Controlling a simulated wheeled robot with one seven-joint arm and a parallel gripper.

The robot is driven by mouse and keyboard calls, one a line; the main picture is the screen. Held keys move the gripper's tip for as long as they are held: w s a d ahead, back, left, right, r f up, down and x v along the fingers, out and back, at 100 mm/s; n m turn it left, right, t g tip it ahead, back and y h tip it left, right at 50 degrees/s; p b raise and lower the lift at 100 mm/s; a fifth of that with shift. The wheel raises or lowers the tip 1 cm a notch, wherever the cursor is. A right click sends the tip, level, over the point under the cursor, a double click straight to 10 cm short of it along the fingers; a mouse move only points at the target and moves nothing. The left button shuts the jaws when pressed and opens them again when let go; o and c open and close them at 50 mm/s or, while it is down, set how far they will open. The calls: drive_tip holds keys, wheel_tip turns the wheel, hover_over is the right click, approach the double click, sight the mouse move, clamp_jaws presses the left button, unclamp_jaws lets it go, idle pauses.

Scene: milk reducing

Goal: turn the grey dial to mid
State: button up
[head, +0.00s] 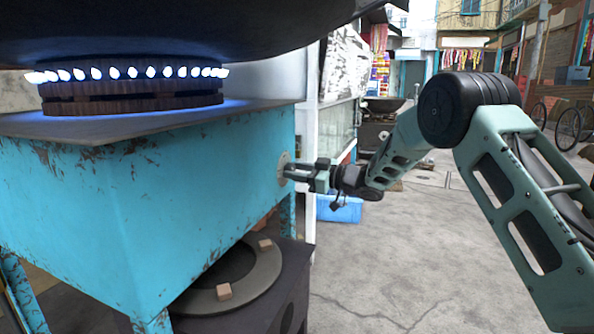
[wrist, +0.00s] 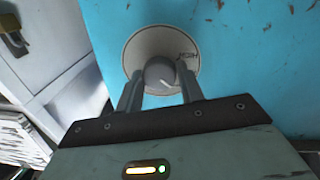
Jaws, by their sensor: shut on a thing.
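The grey dial (wrist: 162,74) is a round knob on a pale round plate (wrist: 148,44) fixed to the turquoise stove side (wrist: 245,55). A light pointer mark on the knob points to the lower right in the wrist view. In the head view my gripper (head: 291,173) reaches the plate (head: 284,168) on the stove's right end, and the knob is hidden between the fingers.
A ring of blue-white flames (head: 125,73) burns under a large black wok (head: 180,30) on the stove top. A blue crate (head: 340,209) lies on the ground behind. The concrete ground (head: 400,265) at right is open.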

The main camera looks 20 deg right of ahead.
drive_tip(key=n, duration=0.5)
drive_tip(key=shift+d+f+n, duration=0.1)
drive_tip(key=shift+n, duration=0.2)
idle(0.4)
drive_tip(key=o, duration=1)
drive_tip(key=shift+f+p+v, duration=0.2)
drive_tip(key=shift+p+v, duration=3.25)
drive_tip(key=shift+v, duration=5.25)
drive_tip(key=shift+w, duration=0.1)
